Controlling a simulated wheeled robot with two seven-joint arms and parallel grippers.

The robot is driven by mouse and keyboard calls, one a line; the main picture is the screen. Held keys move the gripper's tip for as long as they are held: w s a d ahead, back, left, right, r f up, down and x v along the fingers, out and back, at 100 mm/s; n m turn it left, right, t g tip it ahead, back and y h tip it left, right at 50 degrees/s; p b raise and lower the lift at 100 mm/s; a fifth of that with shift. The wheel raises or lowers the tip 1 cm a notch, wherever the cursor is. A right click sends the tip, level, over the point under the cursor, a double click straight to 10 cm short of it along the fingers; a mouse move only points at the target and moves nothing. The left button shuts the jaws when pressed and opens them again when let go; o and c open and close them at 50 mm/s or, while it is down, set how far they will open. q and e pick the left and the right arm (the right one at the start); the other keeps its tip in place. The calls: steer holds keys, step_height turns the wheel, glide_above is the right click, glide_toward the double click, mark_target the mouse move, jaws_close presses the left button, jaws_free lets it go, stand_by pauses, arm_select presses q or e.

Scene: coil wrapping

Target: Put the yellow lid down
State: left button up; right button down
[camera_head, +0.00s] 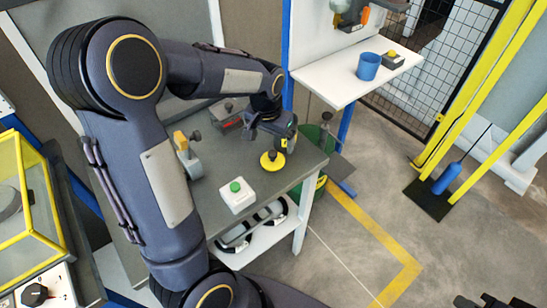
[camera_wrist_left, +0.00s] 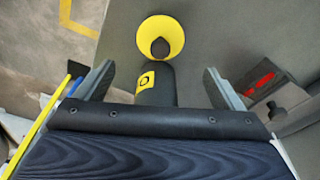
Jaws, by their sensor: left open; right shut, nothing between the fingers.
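The yellow lid (camera_head: 272,161) is a round disc with a dark knob on top. It lies on the grey workbench (camera_head: 305,168) near its right end. The lid also shows in the left wrist view (camera_wrist_left: 172,28), beyond the fingers and centred between them. My left gripper (camera_head: 268,140) is just above and beside the lid, open, with its two fingers apart and nothing gripped between them. A gap between the fingers and the knob cannot be judged exactly. A dark part of my right gripper (camera_head: 486,301) shows at the bottom right edge, far from the lid, shut and empty.
A white box with a green button (camera_head: 237,195) stands at the bench front. A grey and yellow device (camera_head: 189,160) and a dark item with red (camera_head: 228,118) are behind. A green bin (camera_head: 312,140) stands beside the bench. A shelf (camera_head: 335,88) holds a blue cup (camera_head: 368,67).

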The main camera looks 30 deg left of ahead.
mark_target(273, 153)
arm_select(q)
steer(key=f, duration=0.7)
steer(key=shift+w+f+p, duration=0.3)
steer(key=shift+p, duration=0.1)
steer(key=c, duration=1.1)
steer(key=shift+r, duration=0.1)
steer(key=shift+c, duration=0.2)
steer(key=shift+r, duration=0.1)
